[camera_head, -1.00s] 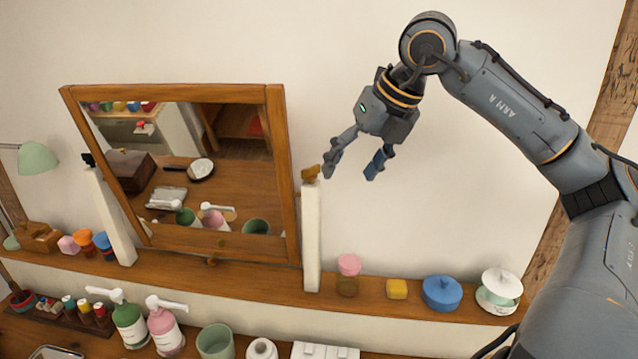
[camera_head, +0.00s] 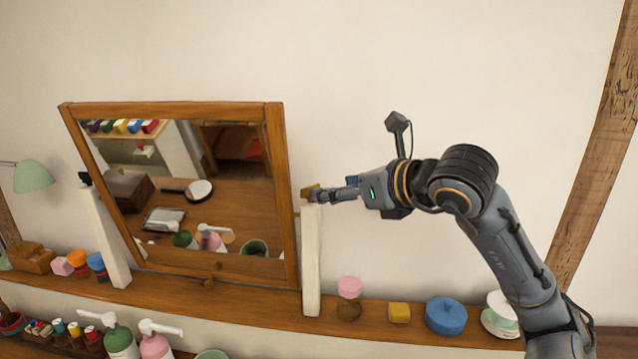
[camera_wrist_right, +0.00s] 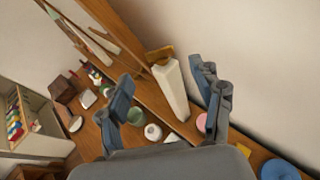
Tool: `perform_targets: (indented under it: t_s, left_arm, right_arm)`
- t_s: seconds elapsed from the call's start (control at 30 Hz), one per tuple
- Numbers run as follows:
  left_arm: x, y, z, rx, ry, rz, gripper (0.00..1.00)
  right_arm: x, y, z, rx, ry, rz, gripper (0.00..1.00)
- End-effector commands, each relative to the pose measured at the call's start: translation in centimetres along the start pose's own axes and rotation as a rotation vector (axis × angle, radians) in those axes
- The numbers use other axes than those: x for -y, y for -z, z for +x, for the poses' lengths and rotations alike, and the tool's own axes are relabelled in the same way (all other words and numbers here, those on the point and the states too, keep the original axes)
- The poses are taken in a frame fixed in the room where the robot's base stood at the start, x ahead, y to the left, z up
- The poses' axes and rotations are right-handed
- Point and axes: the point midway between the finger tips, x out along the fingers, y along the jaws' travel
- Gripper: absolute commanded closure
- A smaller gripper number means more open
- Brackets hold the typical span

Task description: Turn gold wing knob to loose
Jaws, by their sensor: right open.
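The gold wing knob (camera_head: 310,192) sits at the top of the white right post (camera_head: 312,260), beside the framed mirror (camera_head: 190,185). In the right wrist view the gold knob (camera_wrist_right: 160,54) shows ahead of and between my two fingers in the picture. My right gripper (camera_head: 338,190) is just right of the knob, pointing left at it. Its fingers are spread and empty in the right wrist view (camera_wrist_right: 161,78). The fingertips look very close to the knob; I cannot tell whether they touch it. My left gripper is not in view.
A black knob (camera_head: 84,179) tops the left post (camera_head: 108,240). The wall above and right of the mirror is bare.

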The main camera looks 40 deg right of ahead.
Motion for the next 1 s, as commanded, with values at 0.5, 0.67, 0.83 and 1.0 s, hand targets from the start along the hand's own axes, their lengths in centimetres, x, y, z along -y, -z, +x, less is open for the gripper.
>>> perform_targets:
  t_s: [0.5, 0.67, 0.83, 1.0]
  left_arm:
    - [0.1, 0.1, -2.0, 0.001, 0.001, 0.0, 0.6]
    - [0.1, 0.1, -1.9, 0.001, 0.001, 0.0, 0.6]
    - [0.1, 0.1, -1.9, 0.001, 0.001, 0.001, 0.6]
    - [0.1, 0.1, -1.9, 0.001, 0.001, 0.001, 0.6]
  right_arm:
    - [0.0, 0.0, 5.8, -0.001, 0.0, -0.001, 0.34]
    - [0.0, 0.1, 5.9, -0.001, -0.001, -0.001, 0.34]
    - [0.0, 0.1, 5.9, -0.001, -0.001, 0.0, 0.52]
    - [0.0, 0.1, 5.9, -0.001, -0.001, 0.0, 0.87]
